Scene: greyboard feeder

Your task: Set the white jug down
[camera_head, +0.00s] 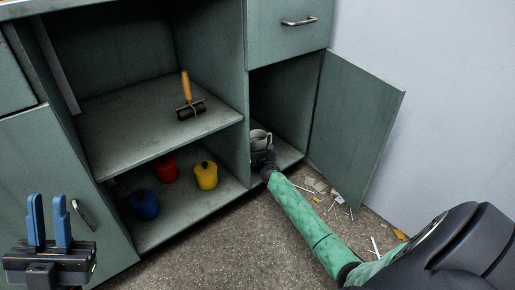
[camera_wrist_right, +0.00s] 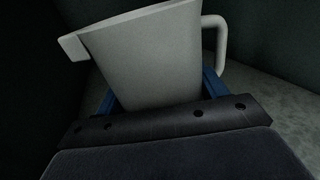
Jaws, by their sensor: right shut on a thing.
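The white jug (camera_head: 261,136) is inside the right-hand lower compartment of the green cabinet in the head view. It fills the middle of the right wrist view (camera_wrist_right: 150,62), with its spout to the left and its handle to the right, and looks slightly tilted there. My right gripper (camera_wrist_right: 160,95) is shut on the jug, with blue fingers on either side of its body. In the head view its wrist hides the jug's base, so I cannot tell whether the jug touches the compartment floor. My left gripper (camera_head: 50,222) is open and empty at the lower left, in front of the cabinet.
The compartment door (camera_head: 352,125) stands open on the right. A wooden-handled roller (camera_head: 189,98) lies on the middle shelf. Red (camera_head: 166,169), yellow (camera_head: 206,176) and blue (camera_head: 144,204) pots stand on the bottom shelf. Scattered debris (camera_head: 320,188) lies on the floor near the door.

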